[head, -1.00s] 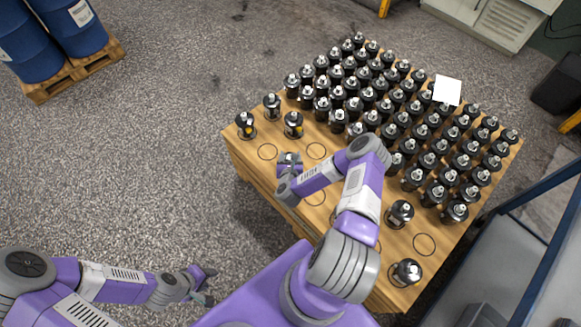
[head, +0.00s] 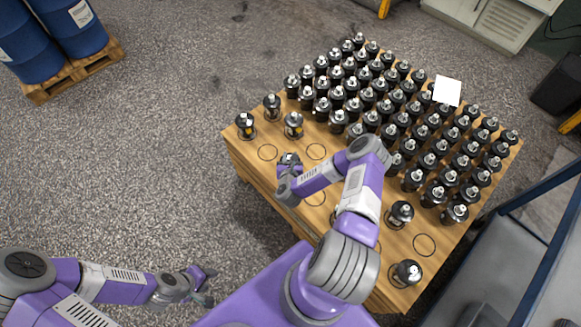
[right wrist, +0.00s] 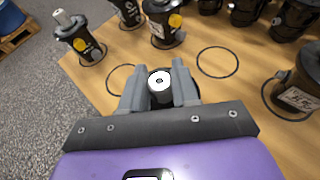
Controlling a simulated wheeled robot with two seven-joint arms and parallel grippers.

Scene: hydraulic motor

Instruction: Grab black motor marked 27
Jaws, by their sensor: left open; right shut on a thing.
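My right gripper (head: 289,163) is low over the near-left part of the wooden table. In the right wrist view my right gripper (right wrist: 160,88) has its two fingers closed on either side of a motor's upper end (right wrist: 160,84), a dark body with a round silvery shaft top. Its label is hidden, so I cannot read its number. I cannot tell whether it touches the table. My left gripper (head: 203,286) is open and empty, off the table over the floor at the lower left.
Many black motors (head: 360,95) stand in rows on the wooden table (head: 240,160). Several stand near the right gripper, including one with a yellow sticker (right wrist: 165,25). Drawn circles (right wrist: 217,61) mark empty spots. Blue barrels (head: 35,45) stand upper left; a blue-framed rack (head: 520,240) is right.

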